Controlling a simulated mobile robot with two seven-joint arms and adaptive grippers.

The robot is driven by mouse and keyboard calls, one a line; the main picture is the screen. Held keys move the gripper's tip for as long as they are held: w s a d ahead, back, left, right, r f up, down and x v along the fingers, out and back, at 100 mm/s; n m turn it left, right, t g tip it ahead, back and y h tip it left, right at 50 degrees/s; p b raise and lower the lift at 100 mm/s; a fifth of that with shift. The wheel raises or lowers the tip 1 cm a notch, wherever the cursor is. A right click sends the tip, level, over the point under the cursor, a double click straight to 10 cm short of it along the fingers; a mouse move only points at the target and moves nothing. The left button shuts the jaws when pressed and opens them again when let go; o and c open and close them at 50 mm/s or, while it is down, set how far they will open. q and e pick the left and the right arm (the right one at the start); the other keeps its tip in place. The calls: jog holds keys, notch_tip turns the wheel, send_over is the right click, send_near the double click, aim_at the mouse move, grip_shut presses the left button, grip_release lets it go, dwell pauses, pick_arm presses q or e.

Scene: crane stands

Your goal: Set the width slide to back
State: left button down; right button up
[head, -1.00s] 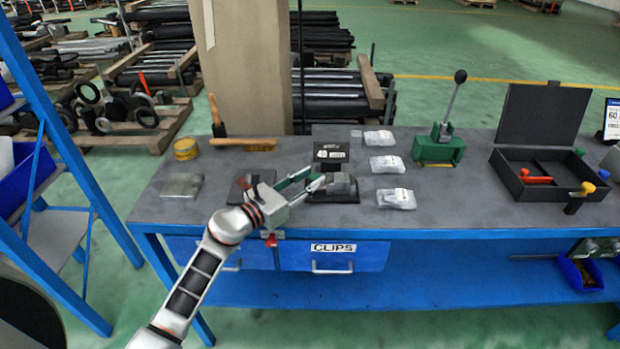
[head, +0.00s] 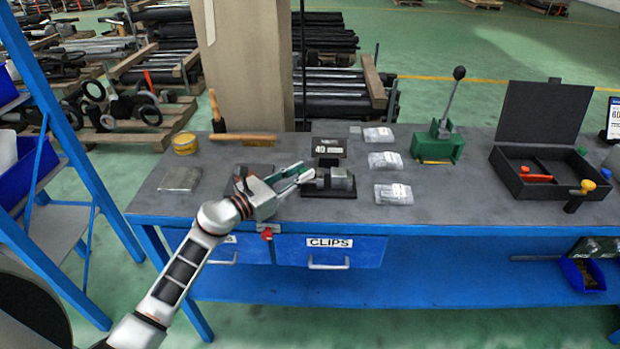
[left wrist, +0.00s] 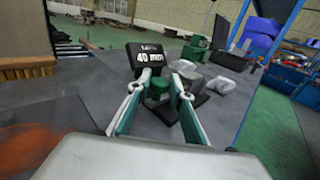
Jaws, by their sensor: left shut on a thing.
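The width slide is a small fixture with a black base (head: 330,193) and a grey block (head: 341,179), near the bench's front edge. A black sign reading 40 mm (left wrist: 147,58) stands just behind it, and this sign (head: 328,148) also shows in the head view. My left gripper (head: 304,174) reaches in from the left at the fixture's left end. In the left wrist view my left gripper (left wrist: 157,92) is shut on a small greenish knob (left wrist: 158,87) of the slide, between its green finger pads. The fingers partly hide the knob's lower part. My right gripper is not in view.
Several clear bags (head: 385,160) lie right of the fixture. A green lever press (head: 438,146) and an open black case (head: 545,172) stand farther right. A drawer marked CLIPS (head: 330,252) is below.

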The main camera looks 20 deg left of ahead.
pick_arm(q)
jog(key=shift+a, duration=0.25)
jog(key=c, duration=2.1)
grip_release()
jog(key=v, duration=1.2)
jog(key=shift+s+a, duration=0.1)
jog(key=shift+s, duration=0.05)
